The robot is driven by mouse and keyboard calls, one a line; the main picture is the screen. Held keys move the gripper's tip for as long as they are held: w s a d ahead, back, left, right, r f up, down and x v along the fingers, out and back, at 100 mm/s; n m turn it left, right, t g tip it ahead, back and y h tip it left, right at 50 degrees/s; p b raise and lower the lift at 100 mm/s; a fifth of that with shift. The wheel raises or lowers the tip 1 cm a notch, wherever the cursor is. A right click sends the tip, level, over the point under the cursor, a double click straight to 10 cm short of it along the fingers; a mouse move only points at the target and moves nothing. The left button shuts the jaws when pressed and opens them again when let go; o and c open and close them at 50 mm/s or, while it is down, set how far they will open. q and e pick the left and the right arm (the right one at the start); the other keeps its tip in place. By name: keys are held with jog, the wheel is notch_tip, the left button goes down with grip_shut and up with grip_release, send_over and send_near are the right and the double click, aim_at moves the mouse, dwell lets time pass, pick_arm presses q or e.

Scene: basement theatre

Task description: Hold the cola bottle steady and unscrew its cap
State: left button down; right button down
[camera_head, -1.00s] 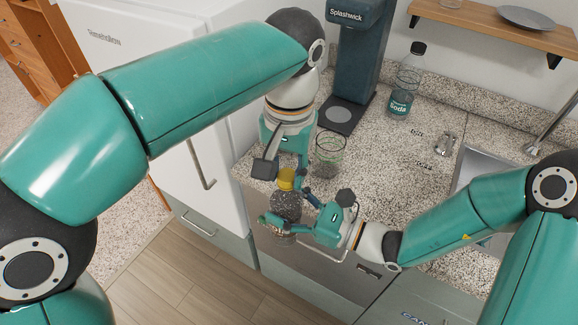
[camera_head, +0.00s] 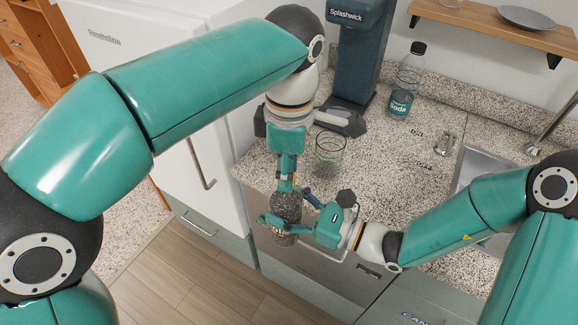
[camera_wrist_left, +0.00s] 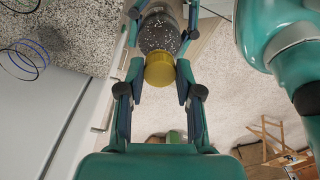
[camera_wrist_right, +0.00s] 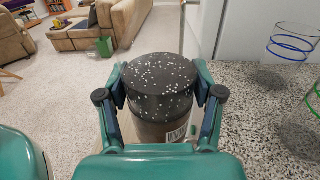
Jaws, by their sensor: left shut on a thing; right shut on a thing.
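The cola bottle (camera_head: 287,207) has a dark body with white specks and is held in front of the counter edge. In the right wrist view the speckled bottle (camera_wrist_right: 160,88) shows a brown lower part with a barcode. My right gripper (camera_head: 284,225) is shut around its body. The yellow cap (camera_wrist_left: 160,69) sits on the bottle in the left wrist view. My left gripper (camera_head: 286,187) comes down from above and is shut on the cap, with a finger on each side. The cap is hidden in the head view.
A clear tumbler with coloured rings (camera_head: 329,147) stands on the counter close to my left gripper. A soda bottle (camera_head: 403,82) and a dark Splashwick machine (camera_head: 352,60) stand behind it. A white fridge (camera_head: 190,110) is left of the counter; a sink is at right.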

pick_arm(q)
jog(key=shift+r, duration=0.25)
dwell(0.4)
jog(key=shift+r, duration=0.85)
jog(key=shift+r, duration=0.1)
